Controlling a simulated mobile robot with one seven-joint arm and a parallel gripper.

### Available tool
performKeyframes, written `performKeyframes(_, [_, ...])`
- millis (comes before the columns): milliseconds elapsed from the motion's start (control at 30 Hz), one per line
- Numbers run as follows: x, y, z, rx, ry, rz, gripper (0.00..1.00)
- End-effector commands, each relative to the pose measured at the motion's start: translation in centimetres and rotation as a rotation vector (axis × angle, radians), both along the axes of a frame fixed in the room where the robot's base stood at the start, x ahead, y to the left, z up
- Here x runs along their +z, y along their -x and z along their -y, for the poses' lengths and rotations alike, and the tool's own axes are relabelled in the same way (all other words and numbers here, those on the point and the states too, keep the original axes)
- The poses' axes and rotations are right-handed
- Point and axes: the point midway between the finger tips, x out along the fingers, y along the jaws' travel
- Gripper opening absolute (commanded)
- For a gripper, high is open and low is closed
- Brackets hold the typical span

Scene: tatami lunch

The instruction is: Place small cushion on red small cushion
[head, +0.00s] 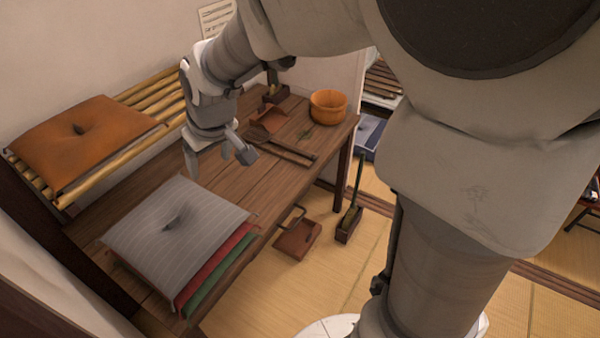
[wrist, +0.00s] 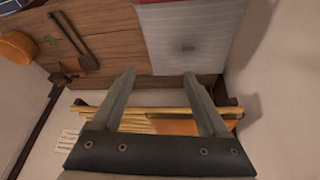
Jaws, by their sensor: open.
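A grey striped cushion (head: 172,232) lies flat on top of a stack at the near end of the wooden table. A red cushion (head: 219,258) lies directly under it, with only its edge showing. My gripper (head: 219,160) is open and empty above the table, beyond the stack and apart from it. In the wrist view my open fingers (wrist: 160,75) have nothing between them. The grey cushion (wrist: 190,35) shows at the top right there; the red one cannot be made out.
A green cushion (head: 222,278) is under the red one. An orange cushion (head: 80,132) lies on a bamboo rack (head: 172,98) by the wall.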

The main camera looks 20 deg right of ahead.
Motion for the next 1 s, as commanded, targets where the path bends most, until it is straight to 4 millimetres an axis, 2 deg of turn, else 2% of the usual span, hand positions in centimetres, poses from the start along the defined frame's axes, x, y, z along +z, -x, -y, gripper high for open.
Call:
performKeyframes(33, [1.3,1.1,1.1,-0.027,-0.001,0.012,0.77])
performKeyframes(100, [2.5,2.5,2.6,-0.062,-0.001,0.017,0.77])
performKeyframes(400, [6.3,9.6,7.7,-0.219,-0.015,0.041,0.77])
performKeyframes(700, [7.4,16.5,11.1,-0.362,-0.041,0.060,0.77])
performKeyframes(833, [7.3,18.3,11.7,-0.396,-0.049,0.064,0.77])
performKeyframes(1000, [7.1,19.1,12.0,-0.414,-0.054,0.062,0.77])
